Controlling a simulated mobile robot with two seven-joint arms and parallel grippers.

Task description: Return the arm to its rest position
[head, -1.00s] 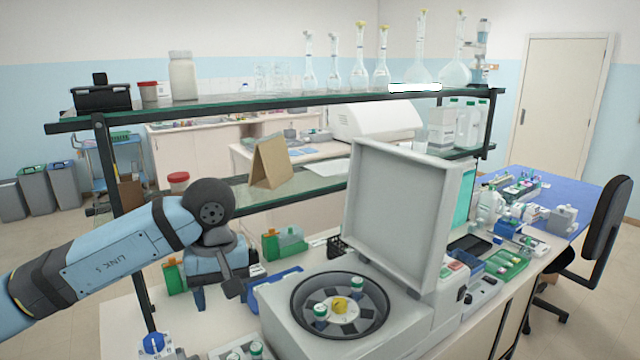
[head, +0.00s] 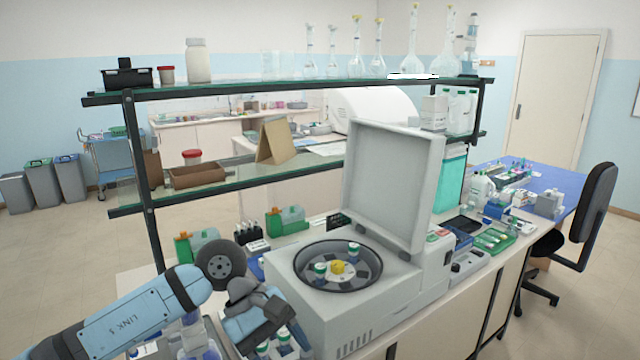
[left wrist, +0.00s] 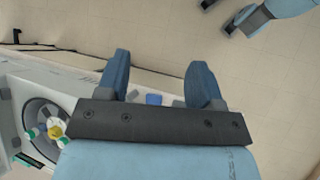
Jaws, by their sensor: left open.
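My left arm comes in from the lower left in the head view. My left gripper (head: 268,322) is low in front of the open centrifuge (head: 345,300), at its left front corner. In the left wrist view its two blue fingers (left wrist: 160,72) are spread apart with nothing held between them. The centrifuge's rotor (left wrist: 50,125) shows at the left of that view, beside the gripper. A blue arm part with dark ends (left wrist: 256,20), likely my right arm, shows at the top right there; its jaws are unclear.
A glass shelf rack (head: 240,172) stands behind the centrifuge, with flasks and bottles on top. The centrifuge lid (head: 390,185) stands upright. A black chair (head: 590,215) is at the right. Open floor (left wrist: 285,95) shows in the wrist view.

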